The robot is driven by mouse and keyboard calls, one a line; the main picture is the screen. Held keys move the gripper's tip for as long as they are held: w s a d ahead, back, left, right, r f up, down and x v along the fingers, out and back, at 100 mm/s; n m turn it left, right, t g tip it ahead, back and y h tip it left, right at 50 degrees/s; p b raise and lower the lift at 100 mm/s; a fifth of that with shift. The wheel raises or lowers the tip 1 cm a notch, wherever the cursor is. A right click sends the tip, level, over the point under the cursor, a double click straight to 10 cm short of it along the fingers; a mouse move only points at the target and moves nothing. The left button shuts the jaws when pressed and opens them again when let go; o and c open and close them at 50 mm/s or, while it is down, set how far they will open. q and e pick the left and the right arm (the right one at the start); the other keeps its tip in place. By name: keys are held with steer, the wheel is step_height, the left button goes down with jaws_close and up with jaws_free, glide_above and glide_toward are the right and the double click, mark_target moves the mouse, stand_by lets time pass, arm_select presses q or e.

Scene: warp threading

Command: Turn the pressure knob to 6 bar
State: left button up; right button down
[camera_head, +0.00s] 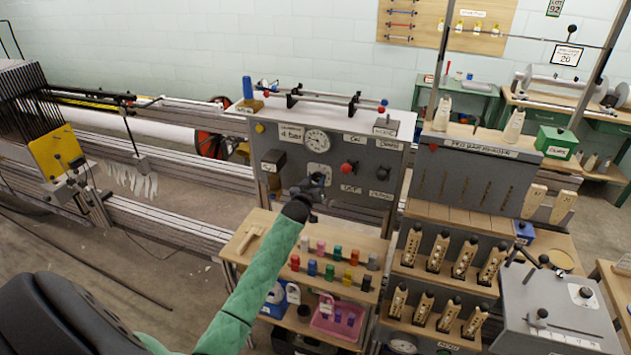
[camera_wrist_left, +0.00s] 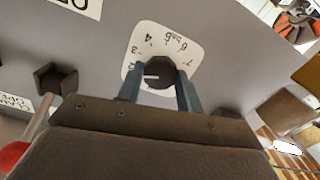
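The pressure knob (camera_wrist_left: 160,74) is dark and faceted, on a white dial plate (camera_wrist_left: 150,45) with numbers and "bar" printed around it. A white mark on the knob points left, toward the low numbers near 2. My left gripper (camera_wrist_left: 160,80) has one blue-grey finger on each side of the knob, with no clear gap, and appears shut on it. In the head view my left gripper (camera_head: 313,182) is at the grey panel, just below the dial plate (camera_head: 318,171), and hides part of the panel. A round white gauge (camera_head: 317,141) sits above; its needle is too small to read. My right gripper is not in view.
A red knob (camera_head: 347,168) is right of the dial plate on the panel. Below stands a wooden shelf (camera_head: 262,222) with several coloured pieces. Bobbin racks (camera_head: 450,262) stand to the right.

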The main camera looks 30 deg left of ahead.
arm_select(q)
steer(key=shift+c, duration=1.4)
steer(key=shift+m, duration=0.3)
